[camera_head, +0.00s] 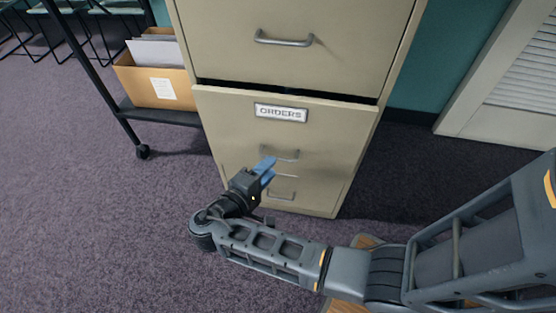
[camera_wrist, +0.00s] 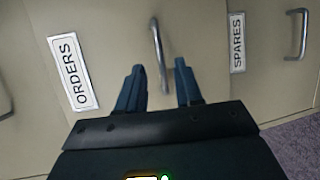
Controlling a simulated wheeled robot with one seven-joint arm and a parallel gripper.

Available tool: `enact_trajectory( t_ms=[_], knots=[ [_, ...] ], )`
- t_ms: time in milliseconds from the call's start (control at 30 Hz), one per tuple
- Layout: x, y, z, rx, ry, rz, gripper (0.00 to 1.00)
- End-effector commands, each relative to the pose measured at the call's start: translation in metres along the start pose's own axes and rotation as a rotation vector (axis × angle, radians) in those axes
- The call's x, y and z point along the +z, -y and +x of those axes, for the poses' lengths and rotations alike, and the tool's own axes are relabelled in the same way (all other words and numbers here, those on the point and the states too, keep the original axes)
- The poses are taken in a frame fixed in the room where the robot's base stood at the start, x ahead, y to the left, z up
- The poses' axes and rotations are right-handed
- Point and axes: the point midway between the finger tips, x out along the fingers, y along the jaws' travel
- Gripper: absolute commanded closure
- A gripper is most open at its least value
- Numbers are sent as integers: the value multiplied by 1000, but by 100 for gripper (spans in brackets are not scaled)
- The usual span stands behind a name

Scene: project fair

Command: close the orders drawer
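The orders drawer (camera_head: 225,125) is in a beige filing cabinet. It stands out a little, with a dark gap along its top edge. Its ORDERS label (camera_head: 281,113) also shows in the wrist view (camera_wrist: 73,72). Its metal handle (camera_head: 285,155) appears in the wrist view (camera_wrist: 160,55) ahead of and between my fingertips. My gripper (camera_head: 267,167) is in front of the drawer face by the handle, with its blue fingers apart (camera_wrist: 161,78) and nothing held. I cannot tell whether the fingers touch the drawer.
A closed drawer with a handle (camera_head: 284,40) is above. A SPARES drawer (camera_wrist: 275,70) is below. A black cart (camera_head: 185,117) with a cardboard box of papers (camera_head: 155,85) stands left. Purple carpet (camera_head: 90,220) is open at front left. A white louvred panel (camera_head: 500,110) is right.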

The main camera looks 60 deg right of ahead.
Motion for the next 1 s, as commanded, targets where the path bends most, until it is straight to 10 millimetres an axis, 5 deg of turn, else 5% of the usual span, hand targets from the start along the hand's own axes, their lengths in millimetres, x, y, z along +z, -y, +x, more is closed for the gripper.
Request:
enact_trajectory(
  t_ms=[300, 667, 1000],
  knots=[
    [0, 1, 39, -1, 1, -2, 65],
    [0, 0, 44, -1, 0, -2, 66],
    [0, 0, 44, -1, 0, -2, 98]
  ],
)
